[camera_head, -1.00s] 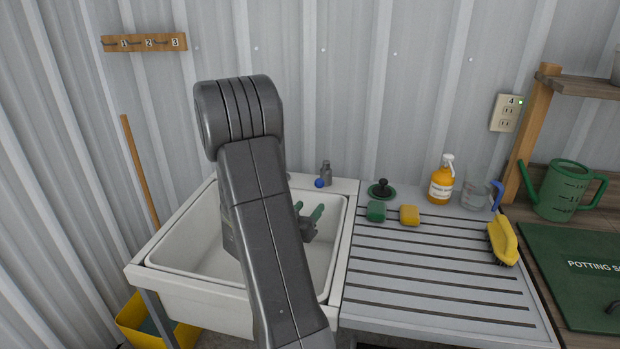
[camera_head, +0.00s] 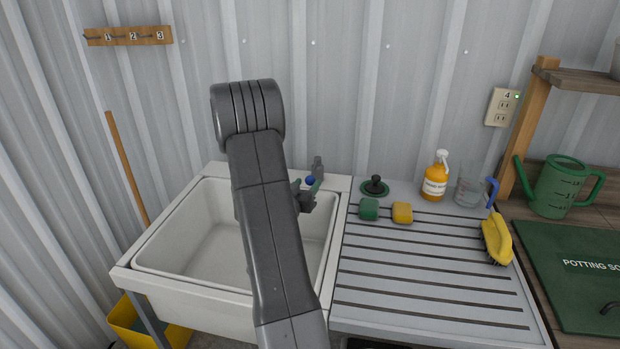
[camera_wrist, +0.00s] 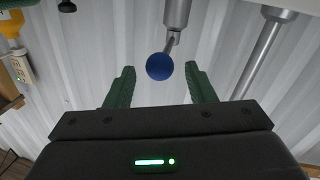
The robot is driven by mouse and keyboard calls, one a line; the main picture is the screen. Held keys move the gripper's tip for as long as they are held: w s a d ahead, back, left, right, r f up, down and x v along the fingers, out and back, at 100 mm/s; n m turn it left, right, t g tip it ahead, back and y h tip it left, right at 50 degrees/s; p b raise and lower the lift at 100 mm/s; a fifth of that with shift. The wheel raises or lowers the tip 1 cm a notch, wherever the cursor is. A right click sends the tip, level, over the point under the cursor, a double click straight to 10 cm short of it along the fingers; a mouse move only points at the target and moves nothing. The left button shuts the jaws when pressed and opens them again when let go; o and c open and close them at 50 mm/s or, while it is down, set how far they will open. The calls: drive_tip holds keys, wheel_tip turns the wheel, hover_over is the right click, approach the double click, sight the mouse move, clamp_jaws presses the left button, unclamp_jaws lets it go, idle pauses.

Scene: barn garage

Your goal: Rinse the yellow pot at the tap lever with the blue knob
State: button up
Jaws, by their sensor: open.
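The blue knob (camera_head: 310,181) is on the tap lever at the back right of the sink, beside a grey tap body (camera_head: 318,167). In the wrist view the blue knob (camera_wrist: 159,66) appears between the two green fingertips, with clear space on both sides. My gripper (camera_head: 307,187) is open and empty at the knob, over the sink's right rear; its fingers also show in the wrist view (camera_wrist: 160,70). Whether the knob lies fully between the fingers in depth, I cannot tell. I see no yellow pot; my arm hides part of the sink.
The white sink (camera_head: 150,262) looks empty where visible. A yellow bin (camera_head: 125,318) stands below the sink.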

sight(314, 171)
drive_tip(key=shift+x, duration=1.7)
clamp_jaws()
